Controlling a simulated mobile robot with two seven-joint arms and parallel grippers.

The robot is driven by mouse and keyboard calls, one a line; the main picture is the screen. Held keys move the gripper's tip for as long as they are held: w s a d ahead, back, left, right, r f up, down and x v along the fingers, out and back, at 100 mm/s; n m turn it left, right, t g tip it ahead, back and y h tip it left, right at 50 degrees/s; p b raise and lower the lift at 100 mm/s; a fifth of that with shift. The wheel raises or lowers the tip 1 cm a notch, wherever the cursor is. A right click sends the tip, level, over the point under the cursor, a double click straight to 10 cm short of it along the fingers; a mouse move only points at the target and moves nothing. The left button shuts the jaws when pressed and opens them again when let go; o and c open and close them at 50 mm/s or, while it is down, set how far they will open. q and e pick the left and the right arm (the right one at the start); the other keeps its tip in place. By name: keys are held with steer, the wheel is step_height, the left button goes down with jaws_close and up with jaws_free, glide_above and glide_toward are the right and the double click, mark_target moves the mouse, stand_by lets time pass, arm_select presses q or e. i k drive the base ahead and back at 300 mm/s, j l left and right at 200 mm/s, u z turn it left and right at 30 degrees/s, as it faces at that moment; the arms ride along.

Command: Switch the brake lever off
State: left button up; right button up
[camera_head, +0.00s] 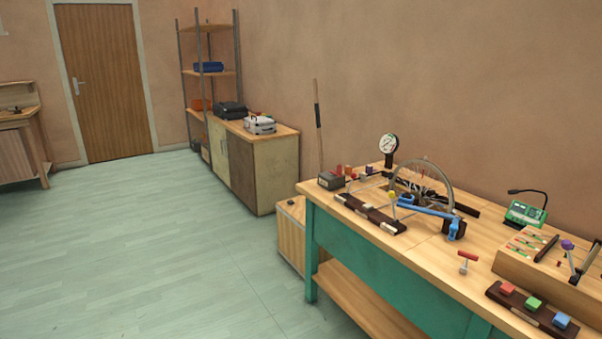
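A spoked wheel (447,183) stands upright at the back of the green-sided workbench (348,248). A blue lever-like bar (424,208) lies in front of the wheel, with a blue part at its right end. I cannot tell for sure whether this bar is the brake lever, or which way it is set. A small red-topped T-shaped handle (468,257) stands apart on the bench to the right. Neither of my grippers is in view.
A round gauge (388,144) stands behind the wheel. A dark strip with red, green and blue blocks (533,311) lies at the bench's front right. A green device (525,214) stands at the back right. Open floor (165,250) lies left of the bench.

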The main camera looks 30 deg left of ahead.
mark_target(352, 176)
steer(key=j+u, duration=0.1)
steer(key=u, duration=0.6)
steer(key=i, duration=0.55)
steer(key=z, duration=1.4)
